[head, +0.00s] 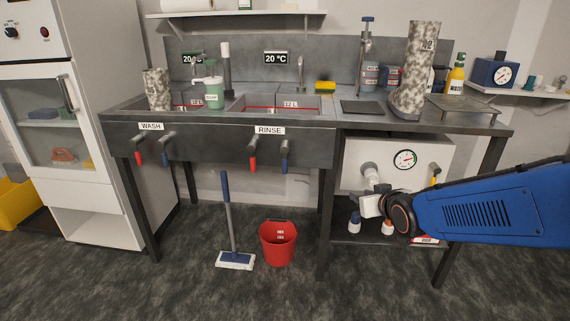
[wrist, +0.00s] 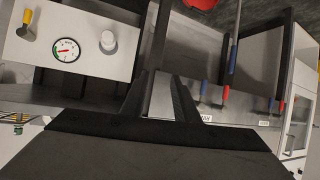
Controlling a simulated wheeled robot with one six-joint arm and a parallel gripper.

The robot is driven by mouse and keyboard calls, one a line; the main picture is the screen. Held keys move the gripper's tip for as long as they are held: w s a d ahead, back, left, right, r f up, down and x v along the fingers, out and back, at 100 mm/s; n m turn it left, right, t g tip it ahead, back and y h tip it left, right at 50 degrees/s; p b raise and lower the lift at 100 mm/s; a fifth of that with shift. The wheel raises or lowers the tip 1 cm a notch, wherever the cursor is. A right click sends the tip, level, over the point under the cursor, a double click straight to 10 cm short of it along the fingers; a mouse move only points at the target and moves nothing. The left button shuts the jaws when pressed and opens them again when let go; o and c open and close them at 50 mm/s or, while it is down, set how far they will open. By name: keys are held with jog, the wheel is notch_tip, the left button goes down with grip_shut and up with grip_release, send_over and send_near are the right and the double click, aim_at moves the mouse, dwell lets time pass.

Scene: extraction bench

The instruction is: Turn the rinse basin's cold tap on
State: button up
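The rinse basin (head: 262,100) is set in the steel bench, above the RINSE label (head: 270,130). Below the label hang two levers: a red-tipped one (head: 253,163) on the left and the blue-tipped cold tap (head: 285,162) on the right. In the upside-down wrist view the cold tap (wrist: 205,90) is left of the red rinse lever (wrist: 226,95). No water shows at the rinse spout (head: 301,72). My gripper (wrist: 160,88) points toward the bench front, fingers apart and nothing visible between them. In the head view its fingers cannot be made out.
A white panel with a gauge (head: 404,160) and a pale knob stands under the bench's right side, close to my arm. The wash basin's similar red (head: 138,158) and blue levers (head: 165,158) are further left. A red bucket (head: 278,243) and a mop (head: 235,260) stand below.

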jog(key=w+a+f+n+t+y, duration=0.1)
jog(key=w+a+t+y, duration=0.15)
jog(key=w+a, duration=0.35)
jog(key=n+y, duration=0.2)
jog(key=y, duration=0.2)
send_near(286, 164)
jog(key=shift+t, duration=0.25)
jog(key=x, duration=1.1)
jog(key=shift+w+f, duration=0.1)
jog(key=shift+f, duration=0.1)
jog(key=shift+c, duration=0.4)
grip_shut()
